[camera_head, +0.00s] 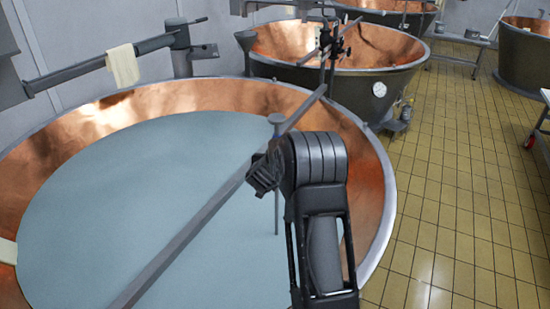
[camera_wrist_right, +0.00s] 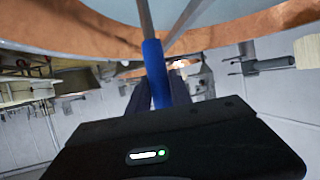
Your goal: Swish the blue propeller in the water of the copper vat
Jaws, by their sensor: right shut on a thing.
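The near copper vat (camera_head: 95,118) is wide and holds pale blue-grey water (camera_head: 130,200). My right gripper (camera_head: 264,172) is over the right part of this vat. In the wrist view my right gripper (camera_wrist_right: 160,92) is shut on the blue shaft of the propeller (camera_wrist_right: 154,62), and a grey rod continues from the blue part towards the vat. In the head view a thin grey rod (camera_head: 277,215) runs down from beside the gripper to the water. The propeller's lower end is hidden. My left gripper is not in view.
A long grey bar (camera_head: 200,217) crosses diagonally above the near vat. A wall arm (camera_head: 95,65) with a pale cloth (camera_head: 122,66) hangs over its back left. Another vat (camera_head: 375,82) stands behind. The tiled floor (camera_head: 455,200) at right is open.

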